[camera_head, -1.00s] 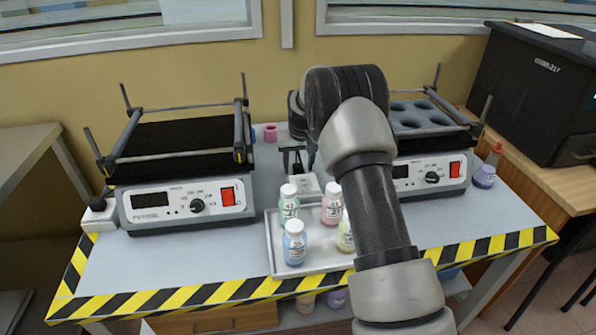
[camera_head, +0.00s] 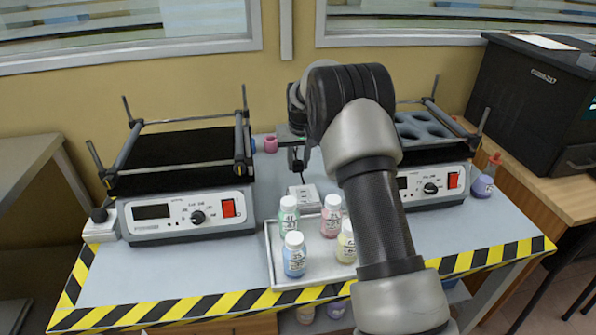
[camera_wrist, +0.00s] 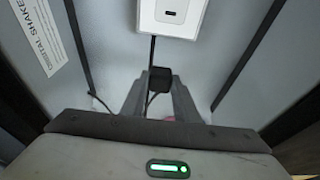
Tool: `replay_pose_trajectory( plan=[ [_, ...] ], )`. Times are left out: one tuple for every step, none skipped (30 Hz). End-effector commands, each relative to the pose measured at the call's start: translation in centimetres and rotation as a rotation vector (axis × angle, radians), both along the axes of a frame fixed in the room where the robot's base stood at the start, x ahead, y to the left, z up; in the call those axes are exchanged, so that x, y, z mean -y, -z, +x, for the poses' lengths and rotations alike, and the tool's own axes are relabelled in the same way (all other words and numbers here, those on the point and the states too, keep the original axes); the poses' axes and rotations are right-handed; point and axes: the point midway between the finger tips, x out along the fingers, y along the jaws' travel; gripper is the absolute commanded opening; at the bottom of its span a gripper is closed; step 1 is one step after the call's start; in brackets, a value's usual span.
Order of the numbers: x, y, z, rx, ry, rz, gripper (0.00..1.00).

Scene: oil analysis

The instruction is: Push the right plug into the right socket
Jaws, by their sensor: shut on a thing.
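The right socket is a white box (camera_head: 304,195) behind the bottle tray. Its top face, with a dark outlet slot, shows at the top of the wrist view (camera_wrist: 172,14). My gripper (camera_head: 298,168) is above and slightly behind this socket, pointing down. It is shut on a black plug (camera_wrist: 160,79), with a dark cable trailing from it. The plug appears apart from the socket in the wrist view. My arm covers part of the right shaker. Another white socket box (camera_head: 101,230) with a black plug in or on it sits beside the left shaker.
A metal tray (camera_head: 306,281) with several capped bottles stands in front of the socket. The left shaker (camera_head: 185,215) and right shaker (camera_head: 447,184) flank it. A pink object (camera_head: 270,144) lies behind. A purple bottle (camera_head: 483,186) stands at right.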

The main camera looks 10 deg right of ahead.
Motion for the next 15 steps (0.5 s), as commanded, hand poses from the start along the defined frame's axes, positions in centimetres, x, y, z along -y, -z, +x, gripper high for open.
replay_pose_trajectory(
  plan=[
    [0.0,-1.4,0.0,0.001,0.0,0.0,0.08],
    [0.0,-1.9,0.0,0.001,0.0,0.0,0.08],
    [0.0,-2.5,0.0,0.001,0.0,0.0,0.08],
    [0.0,-3.0,0.0,0.0,0.0,0.0,0.08],
    [0.0,-3.4,0.0,0.0,0.0,0.0,0.08],
    [0.0,-3.8,0.0,0.0,0.0,0.0,0.08],
    [0.0,-4.0,0.0,0.0,0.0,0.0,0.08],
    [0.0,-4.2,0.0,-0.001,0.0,0.0,0.08],
    [0.0,-4.4,0.0,-0.002,0.0,0.0,0.08],
    [0.0,-4.5,0.0,-0.002,0.0,0.0,0.08],
    [0.0,-4.6,-0.1,-0.002,0.0,0.0,0.08],
    [0.0,-4.6,-0.1,-0.002,0.0,0.0,0.08],
    [0.0,-4.6,-0.1,-0.003,0.0,0.0,0.08],
    [0.0,-4.6,-0.1,-0.003,0.0,0.0,0.08],
    [0.0,-4.6,-0.1,-0.002,0.0,0.0,0.08]
  ],
)
